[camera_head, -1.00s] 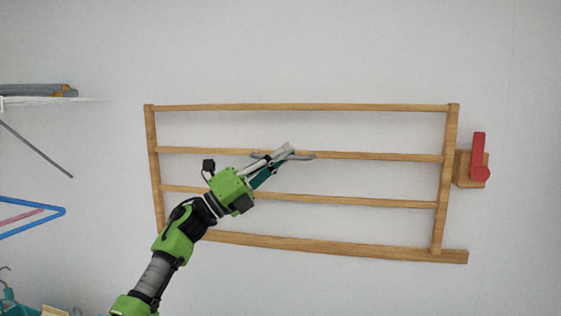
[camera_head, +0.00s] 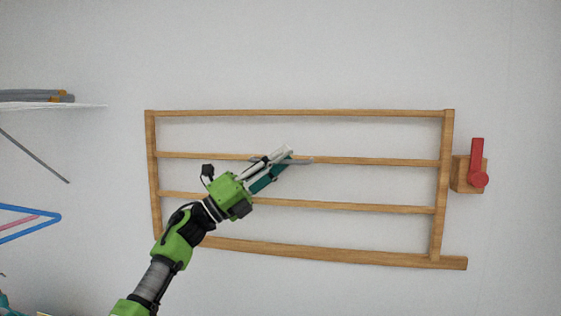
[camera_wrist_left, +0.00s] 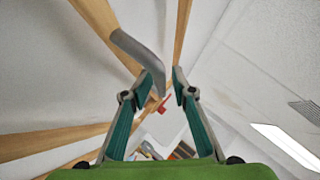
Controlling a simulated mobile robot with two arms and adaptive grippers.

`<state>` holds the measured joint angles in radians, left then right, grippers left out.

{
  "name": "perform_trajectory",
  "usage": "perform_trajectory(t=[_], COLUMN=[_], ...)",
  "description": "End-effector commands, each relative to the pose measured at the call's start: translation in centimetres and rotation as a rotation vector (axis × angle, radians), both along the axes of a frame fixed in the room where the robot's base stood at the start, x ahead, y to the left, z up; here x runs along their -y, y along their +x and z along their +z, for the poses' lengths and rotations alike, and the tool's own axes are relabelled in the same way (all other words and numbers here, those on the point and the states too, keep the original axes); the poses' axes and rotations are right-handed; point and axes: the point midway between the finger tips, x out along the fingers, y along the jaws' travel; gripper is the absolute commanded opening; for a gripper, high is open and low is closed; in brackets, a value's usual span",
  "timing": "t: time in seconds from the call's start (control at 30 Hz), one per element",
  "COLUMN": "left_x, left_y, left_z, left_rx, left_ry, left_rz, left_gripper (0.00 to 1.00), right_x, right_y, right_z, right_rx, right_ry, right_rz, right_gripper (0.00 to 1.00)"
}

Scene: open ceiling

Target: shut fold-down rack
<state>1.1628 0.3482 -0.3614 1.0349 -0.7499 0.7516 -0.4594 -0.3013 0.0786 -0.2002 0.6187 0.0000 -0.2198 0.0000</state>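The wooden fold-down rack (camera_head: 300,208) stands nearly upright close to the wall, its thick bottom rail along the wall. A curved grey handle (camera_head: 305,160) is on its second rail from the top. My left gripper (camera_head: 288,153) is in front of that rail at the handle. In the left wrist view, a visible gap separates the left gripper's fingertips (camera_wrist_left: 165,82). The grey handle (camera_wrist_left: 138,48) passes close beside the left-hand fingertip; I cannot tell whether they touch. A red latch (camera_head: 478,162) on a wooden block points up, right of the rack. My right gripper is not visible.
A white shelf (camera_head: 50,106) with grey and orange things on it is at the left. A blue hanger (camera_head: 40,225) hangs below it. The wall above the rack is bare.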

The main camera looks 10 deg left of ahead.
Motion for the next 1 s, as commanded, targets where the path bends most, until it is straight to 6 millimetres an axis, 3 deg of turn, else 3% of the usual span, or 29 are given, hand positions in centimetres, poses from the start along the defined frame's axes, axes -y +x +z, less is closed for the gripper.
perform_trajectory(t=[0.17,0.7,1.0], left_x=[-0.9,-8.0,-8.7], left_y=[-0.4,-5.0,-5.5], left_z=[-0.8,-5.9,-6.3], left_rx=[-0.002,-0.001,0.001], left_ry=[0.001,0.0,0.0], left_rz=[0.002,0.001,0.0], left_gripper=[0.25,0.25,0.25], right_x=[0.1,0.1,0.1], right_y=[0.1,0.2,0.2], right_z=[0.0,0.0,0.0], right_rx=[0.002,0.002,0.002], right_ry=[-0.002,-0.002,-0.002], right_rz=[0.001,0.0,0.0], right_gripper=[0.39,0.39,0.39])
